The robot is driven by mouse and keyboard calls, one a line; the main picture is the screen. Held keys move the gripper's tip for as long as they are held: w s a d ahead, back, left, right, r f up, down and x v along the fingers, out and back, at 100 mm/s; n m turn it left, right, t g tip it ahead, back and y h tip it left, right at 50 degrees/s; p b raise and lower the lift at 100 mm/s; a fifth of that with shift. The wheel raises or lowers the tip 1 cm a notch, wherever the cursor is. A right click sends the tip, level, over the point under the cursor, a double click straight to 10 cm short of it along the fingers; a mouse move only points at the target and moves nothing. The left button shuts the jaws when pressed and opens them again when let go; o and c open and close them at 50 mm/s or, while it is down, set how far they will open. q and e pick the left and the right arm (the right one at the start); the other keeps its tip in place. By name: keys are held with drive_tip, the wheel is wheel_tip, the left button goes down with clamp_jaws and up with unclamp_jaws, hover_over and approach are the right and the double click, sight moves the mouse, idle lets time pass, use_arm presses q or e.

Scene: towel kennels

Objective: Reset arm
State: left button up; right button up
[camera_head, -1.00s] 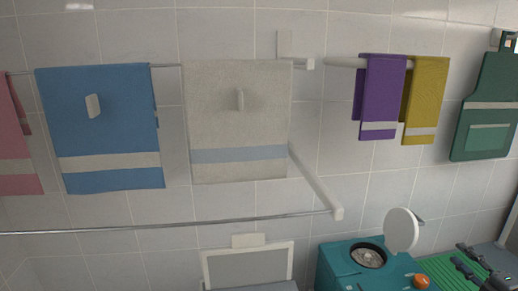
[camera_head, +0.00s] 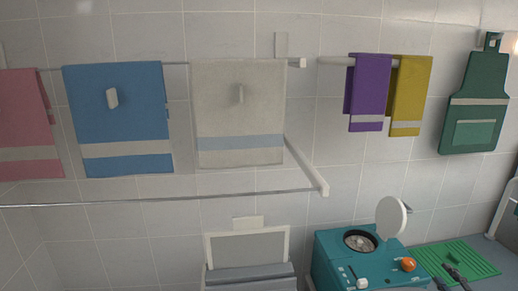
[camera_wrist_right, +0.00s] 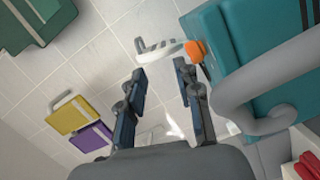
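My right gripper (camera_head: 450,278) shows at the lower right edge of the head view, in front of a green ribbed mat. In the right wrist view its two dark fingers (camera_wrist_right: 160,72) are spread apart with nothing between them. It is close to the teal machine (camera_wrist_right: 235,50) with the orange knob (camera_wrist_right: 195,50), and I cannot tell whether they touch. My left gripper is not in view.
Pink (camera_head: 25,120), blue (camera_head: 118,125) and cream (camera_head: 238,110) towels hang on a rail. Purple (camera_head: 368,90) and yellow (camera_head: 410,90) towels and a green apron (camera_head: 475,110) hang further right. The teal machine (camera_head: 335,245) has its round lid (camera_head: 391,216) raised. A green mat (camera_head: 470,258) lies beside it.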

drive_tip(key=s+a+f+m+g+h, duration=0.3)
drive_tip(key=s+a+f+m+g, duration=0.55)
drive_tip(key=s+a+f, duration=0.6)
drive_tip(key=s+a+r+m+g+y, duration=0.2)
drive_tip(key=s+a+m+g+y, duration=0.25)
drive_tip(key=s+a, duration=1.25)
drive_tip(key=s+d+f+g, duration=0.1)
drive_tip(key=s+f, duration=0.1)
drive_tip(key=f, duration=1.1)
drive_tip(key=s+d+f+g, duration=0.1)
drive_tip(key=f, duration=1.2)
drive_tip(key=s+d+f+g+h, duration=0.1)
drive_tip(key=s+d+f, duration=0.2)
drive_tip(key=s+f, duration=1.3)
drive_tip(key=shift+s, duration=0.35)
